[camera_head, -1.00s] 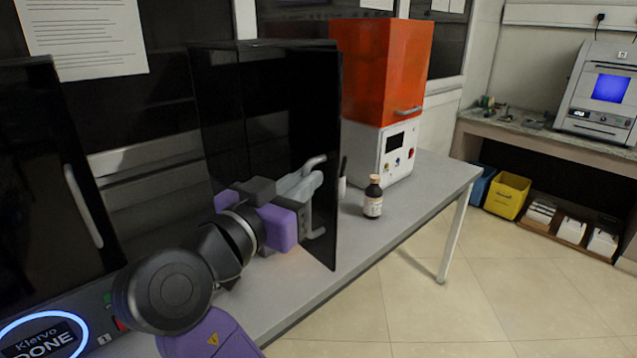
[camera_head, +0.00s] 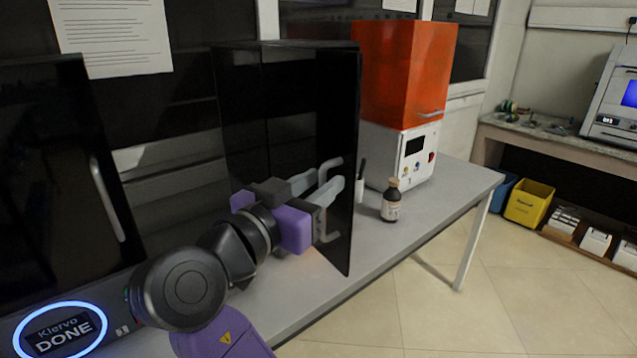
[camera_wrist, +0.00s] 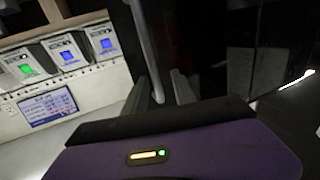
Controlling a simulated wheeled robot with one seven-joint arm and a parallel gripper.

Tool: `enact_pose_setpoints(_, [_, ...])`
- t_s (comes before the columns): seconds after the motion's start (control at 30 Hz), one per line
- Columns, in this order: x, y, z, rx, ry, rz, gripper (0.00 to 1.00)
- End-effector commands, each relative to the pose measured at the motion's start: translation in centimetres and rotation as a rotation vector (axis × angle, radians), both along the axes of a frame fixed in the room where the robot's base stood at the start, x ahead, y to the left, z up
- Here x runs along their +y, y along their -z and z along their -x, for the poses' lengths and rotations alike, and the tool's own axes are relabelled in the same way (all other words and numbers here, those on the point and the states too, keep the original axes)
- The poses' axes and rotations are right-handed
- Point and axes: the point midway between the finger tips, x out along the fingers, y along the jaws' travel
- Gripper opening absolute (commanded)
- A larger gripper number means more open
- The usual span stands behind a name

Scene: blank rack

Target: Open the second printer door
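A tall dark glossy door panel (camera_head: 343,110), part of a black enclosure, stands on the table in the middle of the head view. A pale bar handle (camera_head: 331,238) is on it. My gripper (camera_head: 318,186) is at the handle, its two grey fingers visibly apart. The handle also shows in the wrist view (camera_wrist: 143,40), running down between my fingertips (camera_wrist: 163,88). The fingers look open around it; contact is unclear. My arm hides the lower part of the enclosure. Another black printer (camera_head: 55,170) with a pale handle stands at the left; its screen reads DONE.
A brown bottle (camera_head: 391,203) stands on the table (camera_head: 440,205) just right of the panel. An orange and white machine (camera_head: 405,75) stands behind it. Open floor (camera_head: 520,280) lies to the right, before a yellow bin (camera_head: 530,205).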

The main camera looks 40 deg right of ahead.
Motion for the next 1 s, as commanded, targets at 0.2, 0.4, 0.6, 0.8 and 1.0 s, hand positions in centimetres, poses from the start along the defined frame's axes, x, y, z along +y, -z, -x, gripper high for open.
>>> enact_pose_setpoints(0.2, [2.8,0.1,0.9,0.000,-0.006,0.000,0.32])
enact_pose_setpoints(0.4, [5.7,0.1,1.9,0.000,-0.005,0.001,0.32])
enact_pose_setpoints(0.6, [7.1,0.0,2.4,0.000,-0.004,0.001,0.32])
enact_pose_setpoints(0.8, [7.2,0.0,2.5,0.001,-0.003,0.001,0.32])
enact_pose_setpoints(1.0, [7.2,0.0,2.5,0.001,-0.002,0.001,0.32])
